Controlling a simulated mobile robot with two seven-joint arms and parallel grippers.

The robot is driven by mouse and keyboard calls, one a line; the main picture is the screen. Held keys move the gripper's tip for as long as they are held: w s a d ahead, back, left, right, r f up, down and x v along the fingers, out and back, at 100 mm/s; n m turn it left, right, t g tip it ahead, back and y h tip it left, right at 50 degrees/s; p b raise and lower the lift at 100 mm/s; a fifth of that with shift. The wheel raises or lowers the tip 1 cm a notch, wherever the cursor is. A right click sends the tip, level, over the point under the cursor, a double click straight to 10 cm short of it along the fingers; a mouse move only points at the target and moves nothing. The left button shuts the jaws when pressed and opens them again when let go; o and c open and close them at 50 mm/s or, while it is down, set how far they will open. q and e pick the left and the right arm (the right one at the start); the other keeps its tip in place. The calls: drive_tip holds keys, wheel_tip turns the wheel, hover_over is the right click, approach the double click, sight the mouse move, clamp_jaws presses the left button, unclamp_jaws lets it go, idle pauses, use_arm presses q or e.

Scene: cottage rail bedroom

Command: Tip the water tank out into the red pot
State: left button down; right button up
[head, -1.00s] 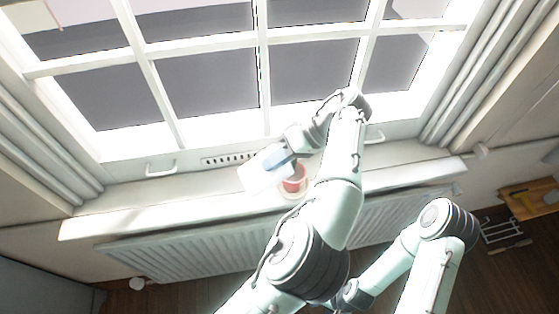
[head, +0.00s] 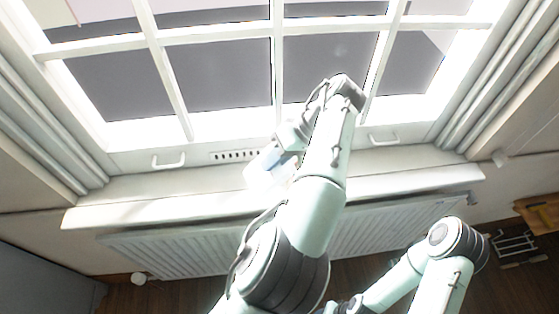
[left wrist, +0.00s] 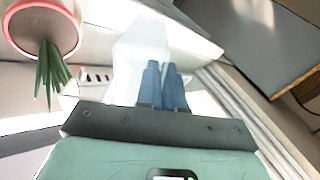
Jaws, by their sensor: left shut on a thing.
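The water tank (head: 261,170) is a pale, see-through container over the windowsill in the head view, partly washed out by the bright light. My left gripper (head: 287,156) is shut on it. In the left wrist view the blue fingers (left wrist: 162,72) lie against the whitish tank (left wrist: 140,45). The red pot (left wrist: 45,25), with a red rim and green leaves, is at the upper left there, beside the tank and apart from it in the picture. In the head view my left arm hides the pot. I see no water stream. My right gripper is out of view.
The white windowsill (head: 150,207) runs under the window, with a radiator (head: 180,245) below it. A window handle (head: 168,160) and a vent (head: 235,155) are behind the sill. The sill's left part is clear. A rack (head: 514,244) is at the far right.

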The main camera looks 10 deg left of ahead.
sight(261, 172)
use_arm(q)
drive_tip(key=shift+s+a+f+h, duration=0.1)
drive_tip(key=shift+a+h, duration=0.2)
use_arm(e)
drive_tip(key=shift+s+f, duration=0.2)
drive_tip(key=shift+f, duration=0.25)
use_arm(q)
drive_tip(key=shift+s+a+f+h+b, duration=0.1)
drive_tip(key=shift+a+f+h+b, duration=0.15)
drive_tip(key=shift+a+h+b, duration=0.5)
drive_tip(key=shift+s+a+f+t+h+b, duration=0.2)
drive_tip(key=shift+a+t+h+b, duration=0.25)
drive_tip(key=shift+b, duration=0.5)
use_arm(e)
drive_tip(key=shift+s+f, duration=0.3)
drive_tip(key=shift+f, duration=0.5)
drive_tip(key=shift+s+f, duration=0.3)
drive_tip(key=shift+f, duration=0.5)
